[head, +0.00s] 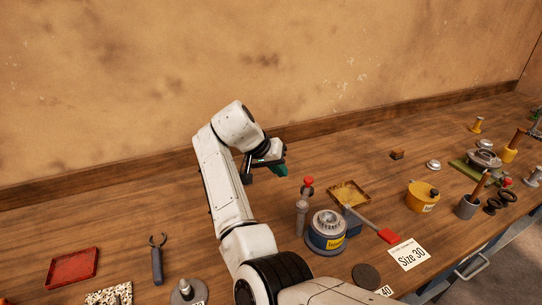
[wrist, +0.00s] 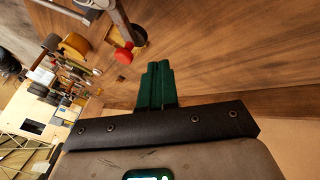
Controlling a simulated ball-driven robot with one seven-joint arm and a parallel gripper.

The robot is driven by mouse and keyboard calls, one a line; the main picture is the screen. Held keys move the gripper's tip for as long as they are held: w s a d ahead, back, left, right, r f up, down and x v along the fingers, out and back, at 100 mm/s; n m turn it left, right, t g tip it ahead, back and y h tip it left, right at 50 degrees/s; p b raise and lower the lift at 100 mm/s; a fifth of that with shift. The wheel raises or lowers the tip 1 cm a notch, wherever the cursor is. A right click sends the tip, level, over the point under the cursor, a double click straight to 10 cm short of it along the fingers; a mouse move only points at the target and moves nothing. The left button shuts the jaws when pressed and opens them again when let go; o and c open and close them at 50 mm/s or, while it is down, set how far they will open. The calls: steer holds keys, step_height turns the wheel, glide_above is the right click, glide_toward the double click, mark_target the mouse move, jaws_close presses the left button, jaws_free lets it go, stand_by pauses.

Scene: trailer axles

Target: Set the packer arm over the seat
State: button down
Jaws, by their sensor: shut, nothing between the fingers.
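The packer (head: 325,240) is a round dark blue unit with a yellow label and a grey ringed top, which looks like the seat (head: 328,220). A grey upright post (head: 301,217) stands at its left rear. A short arm with a red knob (head: 308,181) shows at the post's top, off to the side of the seat. The red knob also shows in the wrist view (wrist: 124,57), near a grey bar (wrist: 122,20). My gripper (head: 279,169) has green fingers, shut and empty, up and left of the knob. The fingers show in the wrist view (wrist: 158,68), apart from the knob.
A yellow tray (head: 349,193) lies behind the packer; a red-ended lever (head: 388,235) sticks out to its right. A red tray (head: 73,267) and a dark forked tool (head: 157,260) lie left.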

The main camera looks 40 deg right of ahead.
mark_target(305, 194)
steer(key=shift+s+d+f+p, duration=0.45)
steer(key=shift+s+d, duration=0.3)
steer(key=shift+d, duration=0.1)
steer(key=shift+s+d+f+p, duration=0.3)
steer(key=shift+s+d+p, duration=0.1)
steer(key=shift+s+d, duration=0.4)
